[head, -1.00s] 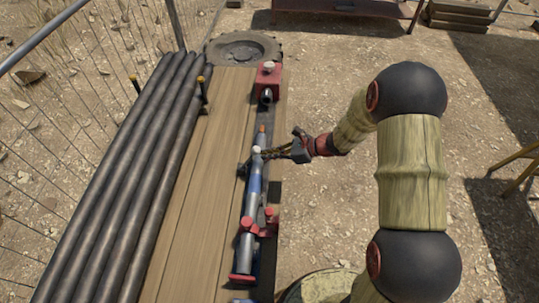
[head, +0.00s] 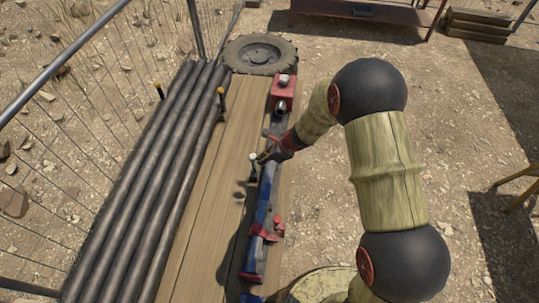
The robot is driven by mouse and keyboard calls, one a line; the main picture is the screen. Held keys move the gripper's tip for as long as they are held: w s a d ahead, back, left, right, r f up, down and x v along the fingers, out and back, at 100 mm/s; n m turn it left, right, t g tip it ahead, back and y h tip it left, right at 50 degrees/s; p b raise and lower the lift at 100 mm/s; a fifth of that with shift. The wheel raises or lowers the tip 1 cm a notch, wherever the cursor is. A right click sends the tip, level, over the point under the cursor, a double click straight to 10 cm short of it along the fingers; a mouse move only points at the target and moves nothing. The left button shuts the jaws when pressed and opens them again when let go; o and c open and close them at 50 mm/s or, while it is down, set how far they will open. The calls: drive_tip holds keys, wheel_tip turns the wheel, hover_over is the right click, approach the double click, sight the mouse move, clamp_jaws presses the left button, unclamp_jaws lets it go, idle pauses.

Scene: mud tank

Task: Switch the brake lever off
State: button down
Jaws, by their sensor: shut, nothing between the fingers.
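A thin lever with a pale round knob (head: 253,157), which looks like the brake lever, stands beside the blue pipe assembly (head: 264,195) on the plank bench. Its knob leans left of the assembly, over the planks. My gripper (head: 263,157) is shut and empty, coming in from the right, with its fingertips close to the right of the knob. I cannot tell whether they touch it. The gripper and wrist hide part of the assembly behind the lever.
A red box (head: 283,92) and a tire (head: 261,54) are at the bench's far end. Dark pipes (head: 150,175) lie along the left, beside yellow-topped posts (head: 220,92) and a wire fence (head: 85,120). A drum (head: 318,284) stands near front. Open dirt lies right.

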drive_tip(key=a+p, duration=0.1)
drive_tip(key=a+h+p, duration=0.1)
drive_tip(key=p, duration=0.1)
drive_tip(key=shift+w+a+r, duration=0.2)
drive_tip(key=shift+r, duration=0.2)
drive_tip(key=shift+w+a+f+p, duration=0.15)
drive_tip(key=shift+w+a+p, duration=0.05)
drive_tip(key=shift+a+p, duration=0.75)
